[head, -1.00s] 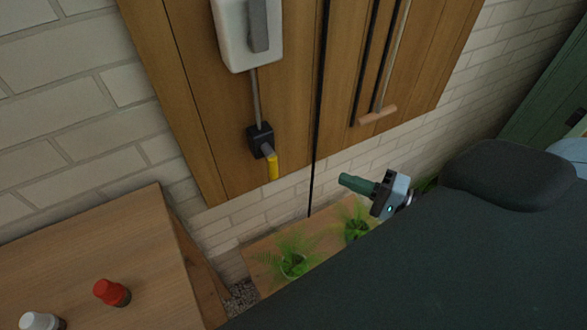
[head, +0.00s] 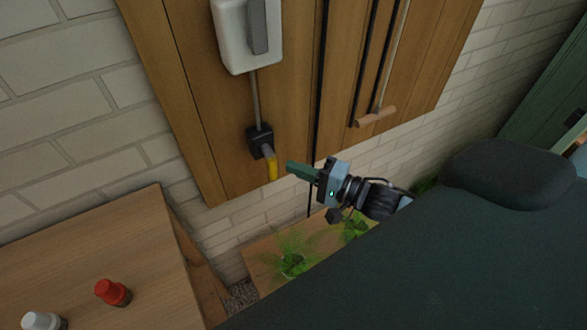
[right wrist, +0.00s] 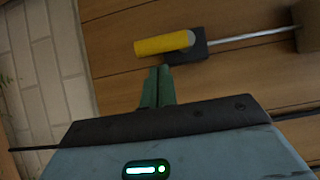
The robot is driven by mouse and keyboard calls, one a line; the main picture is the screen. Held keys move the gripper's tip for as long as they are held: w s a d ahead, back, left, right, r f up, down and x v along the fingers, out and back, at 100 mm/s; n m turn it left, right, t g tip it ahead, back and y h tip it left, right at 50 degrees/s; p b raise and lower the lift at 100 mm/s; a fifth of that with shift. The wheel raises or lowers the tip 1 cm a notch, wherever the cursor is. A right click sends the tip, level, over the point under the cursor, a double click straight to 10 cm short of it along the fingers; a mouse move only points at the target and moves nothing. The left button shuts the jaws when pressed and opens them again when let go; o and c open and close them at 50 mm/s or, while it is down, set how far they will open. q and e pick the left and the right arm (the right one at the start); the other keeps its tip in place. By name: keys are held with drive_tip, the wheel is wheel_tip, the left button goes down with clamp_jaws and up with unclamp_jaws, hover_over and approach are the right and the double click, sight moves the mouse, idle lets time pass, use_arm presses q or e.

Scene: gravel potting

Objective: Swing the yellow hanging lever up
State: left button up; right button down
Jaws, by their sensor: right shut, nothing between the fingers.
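The yellow lever (head: 271,170) hangs down from a small black box (head: 259,140) on the wooden wall panel. In the right wrist view the yellow lever (right wrist: 164,43) lies just ahead of my fingertips, with the black box behind it. My right gripper (head: 290,169) is shut and empty, with green fingers pointing left at the lever, just to its right. In the right wrist view the fingertips (right wrist: 159,70) show a small apparent distance from the lever; I cannot tell whether they touch. My left gripper is not in view.
A white switch box (head: 235,40) is above the lever, joined by a grey conduit. Black rods and a wooden-handled tool (head: 374,117) hang to the right. Green plants (head: 292,264) stand below on a wooden surface. A table (head: 90,250) with red and white bottles is at lower left.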

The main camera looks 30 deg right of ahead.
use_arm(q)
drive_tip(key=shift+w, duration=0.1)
use_arm(e)
drive_tip(key=shift+w+a, duration=0.15)
drive_tip(key=shift+a, duration=0.5)
